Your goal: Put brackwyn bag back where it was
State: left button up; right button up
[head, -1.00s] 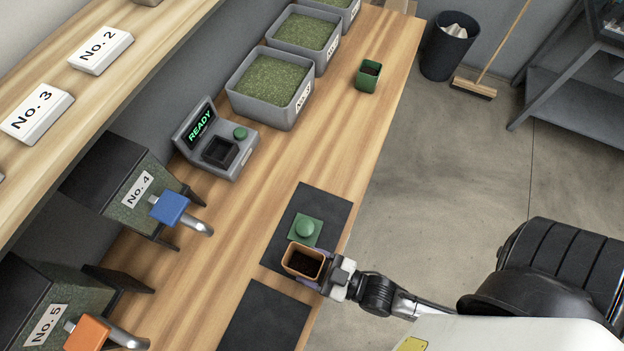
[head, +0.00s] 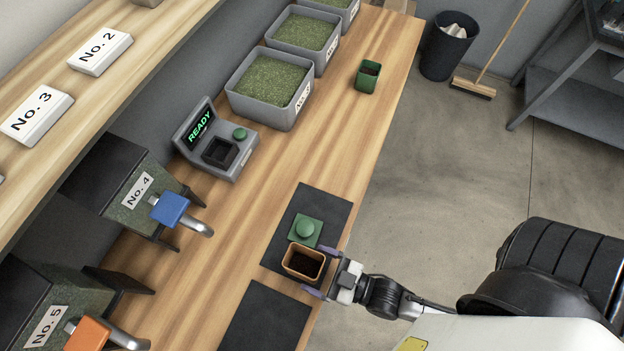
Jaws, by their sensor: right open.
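I cannot make out anything that is clearly a brackwyn bag. My right gripper (head: 321,271) is open at the front edge of the bench. Its two fingers are spread to either side of the right side of a small orange square cup (head: 288,267) with dark contents. The cup stands upright at the near end of a dark mat (head: 331,207). A green square lid with a round knob (head: 305,229) lies just behind the cup on the same mat. My left gripper is not in view.
A second dark mat (head: 265,318) lies nearer, bare. A green cup (head: 367,81) stands farther along the bench. Grey bins (head: 262,112) and a device reading READY (head: 233,163) line the back. Dispensers with blue (head: 170,208) and orange (head: 87,334) parts stand at left. Mid-bench is clear.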

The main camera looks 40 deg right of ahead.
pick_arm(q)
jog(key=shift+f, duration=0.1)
pick_arm(e)
jog(key=v, duration=0.9)
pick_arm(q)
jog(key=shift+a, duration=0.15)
pick_arm(e)
jog(key=shift+o, duration=0.4)
jog(key=shift+s+d, duration=0.25)
jog(key=shift+s, duration=0.45)
